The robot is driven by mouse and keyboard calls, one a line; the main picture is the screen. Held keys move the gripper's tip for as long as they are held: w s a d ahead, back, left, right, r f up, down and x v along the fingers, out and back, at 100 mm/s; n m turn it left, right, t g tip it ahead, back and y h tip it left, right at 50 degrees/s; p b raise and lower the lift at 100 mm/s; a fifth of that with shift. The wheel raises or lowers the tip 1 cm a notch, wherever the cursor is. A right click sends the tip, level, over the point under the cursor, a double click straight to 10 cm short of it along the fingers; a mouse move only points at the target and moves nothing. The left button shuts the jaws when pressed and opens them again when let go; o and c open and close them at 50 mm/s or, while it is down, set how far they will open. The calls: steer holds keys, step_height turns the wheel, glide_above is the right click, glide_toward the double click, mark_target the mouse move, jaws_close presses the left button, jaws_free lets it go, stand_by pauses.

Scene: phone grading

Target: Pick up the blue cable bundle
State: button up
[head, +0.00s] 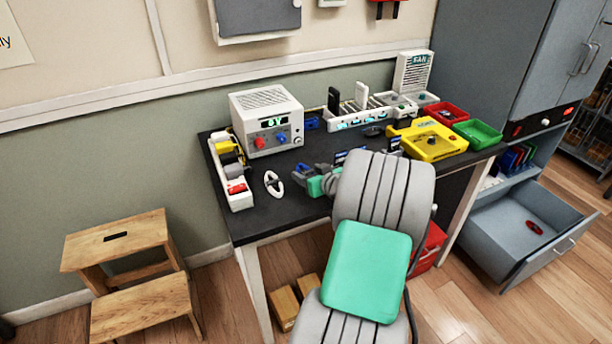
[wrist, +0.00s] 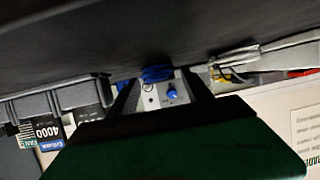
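The blue cable bundle (wrist: 157,74) shows in the wrist view as a small dark blue coil against the dark desk top. It lies in front of the white power supply box (wrist: 153,97), in the gap between my fingertips. My gripper (wrist: 160,88) is open, its two dark fingers spread left and right; I cannot tell whether either touches the bundle. In the head view my gripper (head: 301,170) is low over the desk (head: 262,222), in front of the power supply box (head: 266,121). I cannot clearly make out the bundle there among the fingers.
A yellow tray (head: 434,146), red bin (head: 446,113) and green bin (head: 477,132) stand at the right. Labelled packs (wrist: 48,132) show in the wrist view.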

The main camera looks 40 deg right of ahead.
jaws_close()
stand_by(0.4)
